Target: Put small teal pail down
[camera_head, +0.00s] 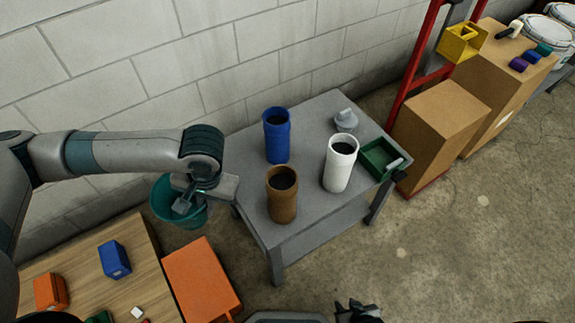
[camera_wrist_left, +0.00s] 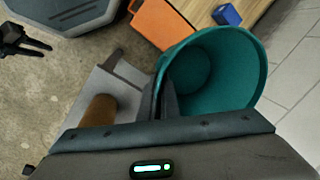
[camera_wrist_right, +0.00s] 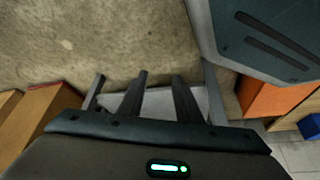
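The small teal pail (camera_head: 160,198) is at the left in the head view, between the wooden-topped table and the grey table. It is empty, and its open mouth also shows in the left wrist view (camera_wrist_left: 235,75). My left gripper (camera_head: 184,203) is at the pail's rim, with its fingers (camera_wrist_left: 165,98) closed on the pail wall. The pail appears held off the floor; its underside is hidden. My right gripper (camera_head: 358,312) is at the bottom edge of the head view. In the right wrist view its fingers (camera_wrist_right: 158,82) are apart with nothing between them.
The grey table (camera_head: 312,208) bears a blue canister (camera_head: 277,140), a brown one (camera_head: 282,200), a white one (camera_head: 339,168) and a green tray (camera_head: 376,163). The wooden table (camera_head: 75,270) holds a blue box (camera_head: 114,260). An orange box (camera_head: 200,280) stands between them.

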